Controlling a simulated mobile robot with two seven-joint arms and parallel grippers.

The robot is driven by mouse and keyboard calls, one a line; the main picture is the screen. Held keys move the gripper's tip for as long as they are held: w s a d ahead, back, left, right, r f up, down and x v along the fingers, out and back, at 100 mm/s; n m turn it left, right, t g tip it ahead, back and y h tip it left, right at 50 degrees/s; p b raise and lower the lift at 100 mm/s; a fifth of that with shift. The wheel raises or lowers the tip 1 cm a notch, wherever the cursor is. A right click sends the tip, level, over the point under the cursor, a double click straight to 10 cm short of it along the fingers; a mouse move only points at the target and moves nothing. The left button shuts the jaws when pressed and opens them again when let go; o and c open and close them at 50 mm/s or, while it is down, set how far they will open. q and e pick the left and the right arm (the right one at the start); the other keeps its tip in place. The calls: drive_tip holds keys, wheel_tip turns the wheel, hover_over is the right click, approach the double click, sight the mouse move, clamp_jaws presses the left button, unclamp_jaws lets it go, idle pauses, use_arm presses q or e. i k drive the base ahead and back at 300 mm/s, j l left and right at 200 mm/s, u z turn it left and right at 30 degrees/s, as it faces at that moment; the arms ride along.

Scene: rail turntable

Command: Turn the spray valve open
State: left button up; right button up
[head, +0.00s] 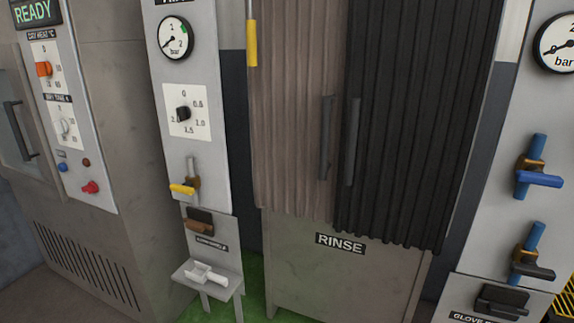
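No label that reads spray is visible, so I cannot tell which valve is the spray valve. On the right grey panel, an upper valve has a blue lever (540,180) sticking out to the right on a brass body with a blue vertical pipe. Below it, a second valve has a black lever (533,269), also pointing right, on a similar blue pipe. On the left panel, a valve with a yellow lever (184,188) points left across a grey pipe. Neither of my grippers is in view.
A RINSE cabinet (345,275) with brown and black pleated curtains stands between the panels. A gauge marked bar (557,43) is above the right valves. A white shelf (221,289) juts out below the left panel. A machine marked READY (100,225) stands far left.

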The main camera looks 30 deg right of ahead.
sight(529, 267)
drive_tip(key=z, duration=2.15)
